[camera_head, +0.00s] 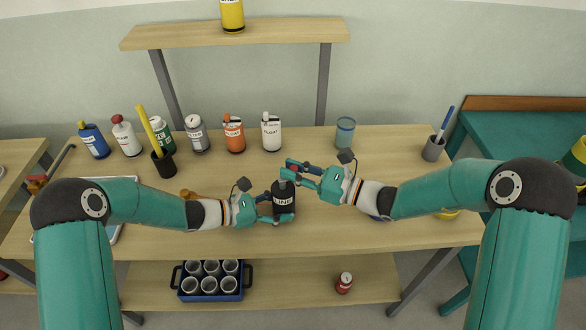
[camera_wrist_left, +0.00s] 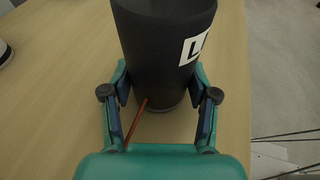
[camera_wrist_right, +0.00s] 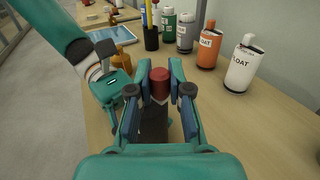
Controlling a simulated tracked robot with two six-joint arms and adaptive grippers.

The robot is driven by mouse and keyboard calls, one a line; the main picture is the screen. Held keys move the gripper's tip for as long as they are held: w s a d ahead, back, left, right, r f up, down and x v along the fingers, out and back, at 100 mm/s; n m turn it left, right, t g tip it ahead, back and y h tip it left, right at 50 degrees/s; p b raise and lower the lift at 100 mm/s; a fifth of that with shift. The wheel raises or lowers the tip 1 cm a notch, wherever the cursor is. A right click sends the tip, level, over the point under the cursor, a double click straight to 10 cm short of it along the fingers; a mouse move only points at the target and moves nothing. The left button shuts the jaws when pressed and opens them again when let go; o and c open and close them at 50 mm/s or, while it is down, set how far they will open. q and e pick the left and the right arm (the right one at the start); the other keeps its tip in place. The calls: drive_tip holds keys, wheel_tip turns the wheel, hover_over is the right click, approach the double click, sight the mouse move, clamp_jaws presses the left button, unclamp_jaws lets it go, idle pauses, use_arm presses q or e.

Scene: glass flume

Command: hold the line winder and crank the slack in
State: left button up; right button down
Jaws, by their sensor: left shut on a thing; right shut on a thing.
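The line winder (camera_head: 284,197) is a black upright cylinder with a white label, near the middle of the table. It fills the top of the left wrist view (camera_wrist_left: 160,45). My left gripper (camera_head: 277,208) is shut on its body, one finger on each side. A thin red-brown strip (camera_wrist_left: 136,122) shows in front of its base. A red crank knob (camera_wrist_right: 160,84) stands above the winder in the right wrist view. My right gripper (camera_head: 290,174) is shut on this knob, its fingers on either side. The crank's arm is mostly hidden by the fingers.
Several labelled bottles, among them an orange one (camera_head: 234,134) and a white one (camera_head: 271,132), stand behind. A glass jar (camera_head: 345,133) and a grey pen cup (camera_head: 433,149) are at the back right. An amber object (camera_head: 189,194) lies by my left wrist. The front middle is clear.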

drive_tip(key=c, duration=1.1)
unclamp_jaws()
drive_tip(key=shift+o, duration=0.2)
drive_tip(key=shift+d, duration=0.1)
drive_tip(key=v, duration=1.1)
drive_tip(key=shift+s+d, duration=0.25)
drive_tip(key=shift+d, duration=0.05)
use_arm(q)
drive_tip(key=o, duration=0.9)
